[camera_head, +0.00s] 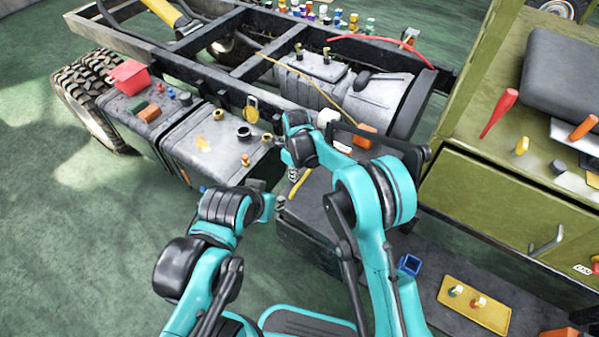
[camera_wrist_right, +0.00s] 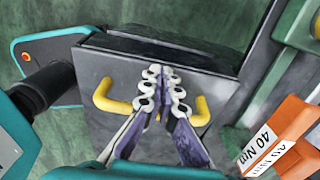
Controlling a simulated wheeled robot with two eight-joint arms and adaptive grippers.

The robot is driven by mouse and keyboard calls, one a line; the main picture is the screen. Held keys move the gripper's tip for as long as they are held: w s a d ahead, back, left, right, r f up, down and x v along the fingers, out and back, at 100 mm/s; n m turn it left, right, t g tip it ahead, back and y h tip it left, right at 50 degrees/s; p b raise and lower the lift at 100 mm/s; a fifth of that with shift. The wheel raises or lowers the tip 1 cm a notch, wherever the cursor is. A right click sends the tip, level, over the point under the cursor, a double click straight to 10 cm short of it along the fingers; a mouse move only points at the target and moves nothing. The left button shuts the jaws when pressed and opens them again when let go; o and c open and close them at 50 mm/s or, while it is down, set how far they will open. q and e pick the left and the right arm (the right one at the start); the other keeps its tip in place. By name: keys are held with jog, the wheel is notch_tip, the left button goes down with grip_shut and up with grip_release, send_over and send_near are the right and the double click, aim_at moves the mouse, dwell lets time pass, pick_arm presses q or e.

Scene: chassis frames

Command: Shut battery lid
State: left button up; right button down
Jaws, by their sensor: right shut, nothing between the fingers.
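A grey panel with a yellow handle, which looks like the battery lid (camera_wrist_right: 100,68), fills the middle of the right wrist view. The yellow handle (camera_wrist_right: 112,101) shows on both sides of my right gripper (camera_wrist_right: 161,76), whose shut fingers hide its middle. Nothing is between the fingers; I cannot tell whether they touch the handle or panel. In the head view the yellow handle (camera_head: 301,183) lies just below my right gripper (camera_head: 293,174). The dark battery box (camera_head: 310,220) is partly hidden by my arms. My left gripper (camera_head: 279,207) is beside the box, its fingers too small to judge.
An orange tool marked 40 Nm (camera_wrist_right: 285,135) is close at right in the wrist view. Grey tanks (camera_head: 215,155) with caps stand left of my grippers. A green cabinet (camera_head: 490,190) stands to the right. Green floor (camera_head: 80,240) is free at the left.

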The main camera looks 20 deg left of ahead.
jog(key=shift+w+a+f+b, duration=0.1)
jog(key=shift+a+f+b, duration=0.1)
jog(key=shift+f, duration=0.5)
jog(key=shift+a+f+b, duration=0.1)
jog(key=shift+f+b, duration=0.1)
jog(key=shift+f, duration=0.45)
jog(key=shift+r, duration=0.1)
